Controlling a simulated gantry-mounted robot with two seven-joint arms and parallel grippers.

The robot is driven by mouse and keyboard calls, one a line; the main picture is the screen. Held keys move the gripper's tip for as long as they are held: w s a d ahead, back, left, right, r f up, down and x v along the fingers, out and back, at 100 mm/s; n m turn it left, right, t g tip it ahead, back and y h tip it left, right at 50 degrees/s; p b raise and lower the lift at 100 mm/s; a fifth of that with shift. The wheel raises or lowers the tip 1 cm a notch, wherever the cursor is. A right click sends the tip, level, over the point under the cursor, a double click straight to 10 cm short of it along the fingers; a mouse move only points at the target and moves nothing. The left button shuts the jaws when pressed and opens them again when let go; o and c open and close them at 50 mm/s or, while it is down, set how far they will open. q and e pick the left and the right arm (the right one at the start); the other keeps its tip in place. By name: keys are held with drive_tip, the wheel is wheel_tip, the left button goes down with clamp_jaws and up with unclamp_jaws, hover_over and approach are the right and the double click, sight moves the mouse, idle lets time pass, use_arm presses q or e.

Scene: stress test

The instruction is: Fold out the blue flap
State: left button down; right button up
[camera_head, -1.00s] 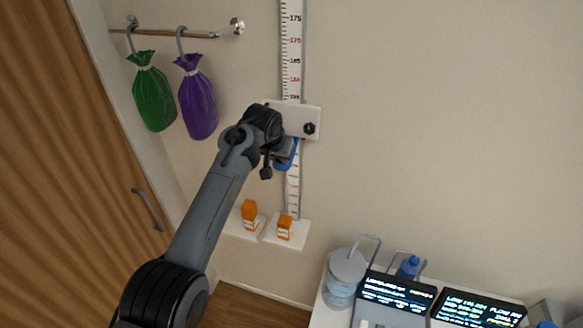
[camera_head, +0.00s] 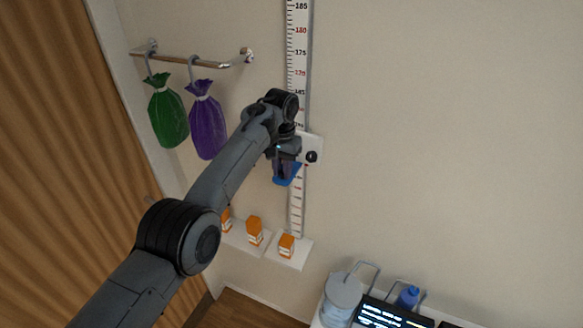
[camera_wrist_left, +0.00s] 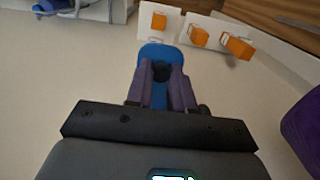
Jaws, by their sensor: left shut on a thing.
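The blue flap (camera_head: 286,176) is on the white slider (camera_head: 312,148) of the wall height scale (camera_head: 298,60). In the head view it sticks out from the wall below my left gripper (camera_head: 285,168). In the left wrist view the blue flap (camera_wrist_left: 157,52) lies between the two purple-grey fingers of my left gripper (camera_wrist_left: 160,82), which are shut on it. Its rounded end shows beyond the fingertips. The arm hides part of the slider in the head view. My right gripper is not in view.
A green bag (camera_head: 167,115) and a purple bag (camera_head: 206,124) hang from a rail (camera_head: 190,60) left of the scale. Small orange boxes (camera_head: 286,245) stand on white wall shelves (camera_head: 290,258) below. A side table with a jug (camera_head: 342,292) and displays is at the lower right.

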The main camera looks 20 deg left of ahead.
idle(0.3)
use_arm(q)
drive_tip(key=c, duration=1)
unclamp_jaws()
